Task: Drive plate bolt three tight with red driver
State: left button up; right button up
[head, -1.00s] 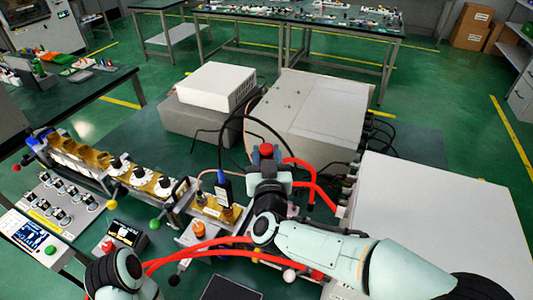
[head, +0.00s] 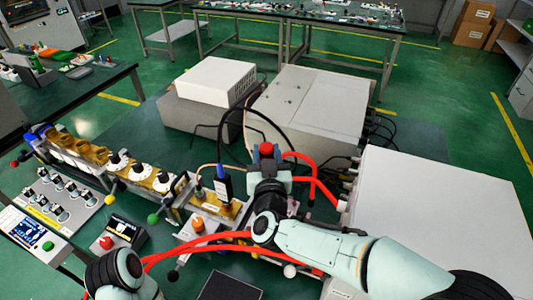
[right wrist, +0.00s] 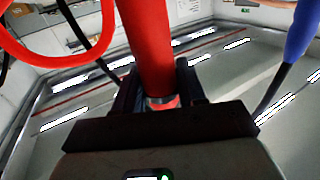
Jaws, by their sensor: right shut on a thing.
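The red driver (head: 266,149) stands roughly upright in my right gripper (head: 270,180), with its red top above the gripper. In the right wrist view the driver's thick red handle (right wrist: 146,45) rises between the dark fingers of my right gripper (right wrist: 157,98), which is shut on it. The driver's tip and what lies under it are hidden by my gripper and arm. A brass-coloured plate (head: 212,209) lies just left of the gripper. I cannot pick out bolt three. My left arm shows at the lower left, but its gripper is out of view.
A blue-and-black upright tool (head: 224,184) stands close left of my right gripper. Red hoses (head: 318,172) and black cables loop around it. A large grey case (head: 310,110) stands behind, and a white box (head: 440,210) at the right.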

aim_at(266, 146)
pick_arm(q)
jog(key=shift+s+f+b, duration=0.2)
jog(key=shift+f+b, duration=0.3)
jog(key=shift+f, duration=0.05)
pick_arm(e)
jog(key=shift+f, duration=0.6)
pick_arm(q)
jog(key=shift+f, duration=0.15)
pick_arm(e)
jog(key=shift+f, duration=0.5)
dwell(2.0)
jog(key=shift+r, duration=0.15)
jog(key=shift+r+p, duration=1.8)
jog(key=shift+r, duration=0.7)
jog(key=shift+r+p, duration=1.55)
jog(key=shift+r, duration=0.65)
pick_arm(q)
jog(key=w+r, duration=0.3)
jog(key=r, duration=0.4)
jog(key=shift+w+r, duration=0.15)
jog(key=shift+r, duration=0.2)
